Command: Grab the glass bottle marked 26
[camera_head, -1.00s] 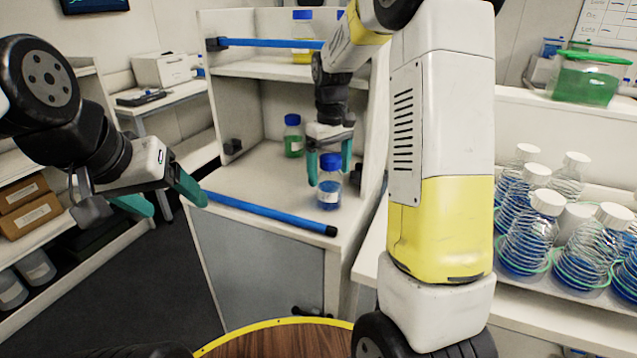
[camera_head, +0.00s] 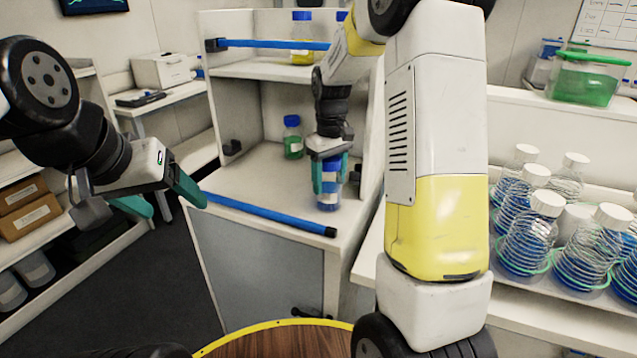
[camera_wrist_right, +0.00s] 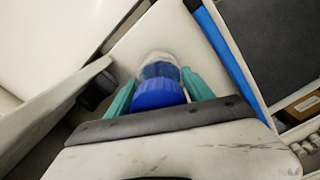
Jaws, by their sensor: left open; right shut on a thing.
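A glass bottle with a blue cap and blue liquid (camera_head: 328,200) stands upright on the lower shelf of the white cabinet, near its front right. My right gripper (camera_head: 330,172) points down and is shut on this bottle around its upper part. In the right wrist view the blue cap (camera_wrist_right: 158,92) sits between the two teal fingers. No number can be read on the bottle. Another blue-capped bottle with green liquid (camera_head: 292,138) stands further back on the same shelf. My left gripper (camera_head: 168,198) is open and empty, left of the cabinet.
A blue bar (camera_head: 270,214) runs along the lower shelf's front edge, and another (camera_head: 270,44) crosses the upper shelf, where blue-capped bottles (camera_head: 302,38) stand. Several white-capped flasks (camera_head: 528,232) fill the bench at right. The lower shelf's left part is clear.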

